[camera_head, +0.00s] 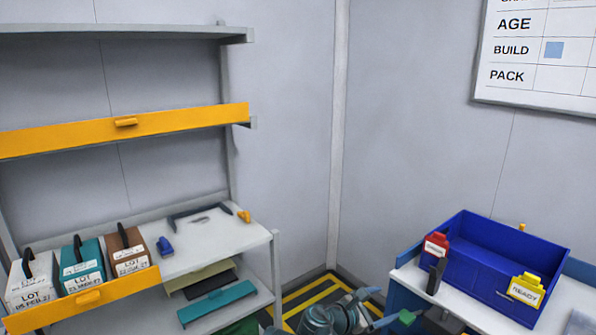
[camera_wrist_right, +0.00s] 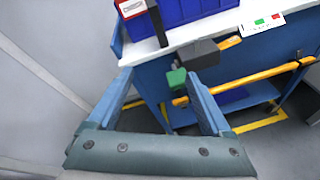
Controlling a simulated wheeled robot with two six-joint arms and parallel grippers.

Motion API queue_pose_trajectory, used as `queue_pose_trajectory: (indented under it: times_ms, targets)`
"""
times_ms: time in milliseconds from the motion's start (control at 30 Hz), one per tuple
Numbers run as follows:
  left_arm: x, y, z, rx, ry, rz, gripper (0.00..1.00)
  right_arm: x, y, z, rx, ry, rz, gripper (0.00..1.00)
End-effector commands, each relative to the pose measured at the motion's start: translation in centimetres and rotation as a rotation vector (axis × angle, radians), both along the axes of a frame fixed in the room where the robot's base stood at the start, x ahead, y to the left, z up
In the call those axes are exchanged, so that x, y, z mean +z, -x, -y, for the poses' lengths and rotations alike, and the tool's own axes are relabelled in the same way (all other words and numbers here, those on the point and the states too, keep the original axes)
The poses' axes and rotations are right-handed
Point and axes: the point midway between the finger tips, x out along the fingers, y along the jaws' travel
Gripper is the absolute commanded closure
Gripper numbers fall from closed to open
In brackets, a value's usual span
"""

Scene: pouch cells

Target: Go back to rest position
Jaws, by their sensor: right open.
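My right gripper (camera_head: 386,305) is low in the head view, in front of the workbench at the right. In the right wrist view my right gripper (camera_wrist_right: 157,82) has its two blue fingers spread wide apart with nothing held between them. A green block or knob (camera_wrist_right: 176,78) on a grey part shows between the fingers in the picture; it also shows in the head view (camera_head: 406,317). I cannot tell how far it is from the fingertips. My left gripper is not in view.
At the right, a workbench (camera_head: 560,308) carries a blue bin (camera_head: 502,255) with red and yellow tags. At the left stands a shelf rack (camera_head: 228,240) with several lot boxes. A yellow rail (camera_wrist_right: 262,75) runs along the bench front. Yellow-striped floor (camera_head: 310,295) lies between.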

Motion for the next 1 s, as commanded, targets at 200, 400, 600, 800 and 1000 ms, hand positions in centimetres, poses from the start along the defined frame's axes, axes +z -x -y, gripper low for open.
queue_pose_trajectory:
  times_ms: [200,400,600,800,1000]
  targets:
    - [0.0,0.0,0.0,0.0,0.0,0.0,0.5,-5.1,3.3,-1.4,-0.17,-0.369,0.104,0.16]
    - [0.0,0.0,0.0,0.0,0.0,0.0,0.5,-11.2,8.5,-5.6,-0.51,-0.824,0.2,0.16]
    - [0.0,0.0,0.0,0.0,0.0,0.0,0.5,-14.5,13.4,-10.6,-0.873,-1.11,0.226,0.16]
    - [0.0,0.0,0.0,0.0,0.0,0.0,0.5,-15.6,17.4,-14.9,-1.198,-1.259,0.211,0.16]
    - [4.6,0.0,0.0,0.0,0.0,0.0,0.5,-10.9,17.3,-15.0,-1.205,-1.26,0.214,0.16]
